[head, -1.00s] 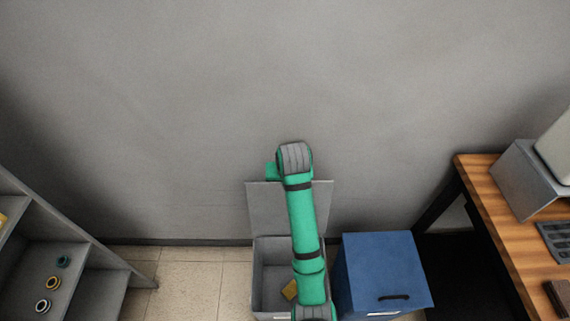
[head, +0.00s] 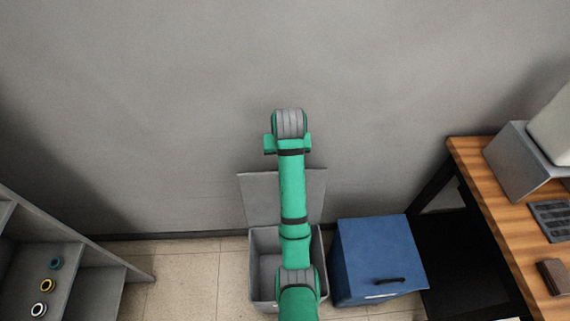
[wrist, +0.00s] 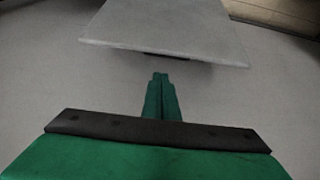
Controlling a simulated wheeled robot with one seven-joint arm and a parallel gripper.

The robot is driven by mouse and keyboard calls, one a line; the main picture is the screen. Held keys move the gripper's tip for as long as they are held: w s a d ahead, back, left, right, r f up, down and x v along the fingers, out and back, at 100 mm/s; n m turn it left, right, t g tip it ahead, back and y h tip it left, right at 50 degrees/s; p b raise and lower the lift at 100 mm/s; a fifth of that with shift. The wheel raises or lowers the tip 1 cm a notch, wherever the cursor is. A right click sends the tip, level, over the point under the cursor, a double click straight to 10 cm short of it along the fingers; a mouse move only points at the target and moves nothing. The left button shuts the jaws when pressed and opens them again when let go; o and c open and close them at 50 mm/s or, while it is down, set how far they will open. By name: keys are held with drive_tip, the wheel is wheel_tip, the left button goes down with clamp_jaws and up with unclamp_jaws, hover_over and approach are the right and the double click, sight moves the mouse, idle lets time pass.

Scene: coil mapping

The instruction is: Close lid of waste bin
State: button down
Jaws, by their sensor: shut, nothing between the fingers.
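The grey waste bin (head: 262,268) stands on the floor near the wall, left of the blue bin. Its lid (head: 258,200) is open, standing up at the back against or close to the wall. My arm crosses in front of both and hides part of them. In the wrist view the lid (wrist: 165,28) is a grey panel at the top, its edge facing my fingers. My gripper (wrist: 160,78) is shut and empty, its tips just short of that edge in the picture; I cannot tell whether they touch. In the head view my arm hides the fingers.
A blue bin (head: 378,255) with a shut lid and black handle stands close to the right. A wooden desk (head: 480,190) is farther right. Grey shelves (head: 100,290) with several rings are at the left. Tiled floor (head: 190,275) is free between shelves and bin.

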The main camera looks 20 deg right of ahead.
drive_tip(key=a+x, duration=0.1)
drive_tip(key=x, duration=0.7)
drive_tip(key=shift+d+f, duration=0.25)
drive_tip(key=shift+d, duration=0.3)
drive_tip(key=shift+s, duration=0.15)
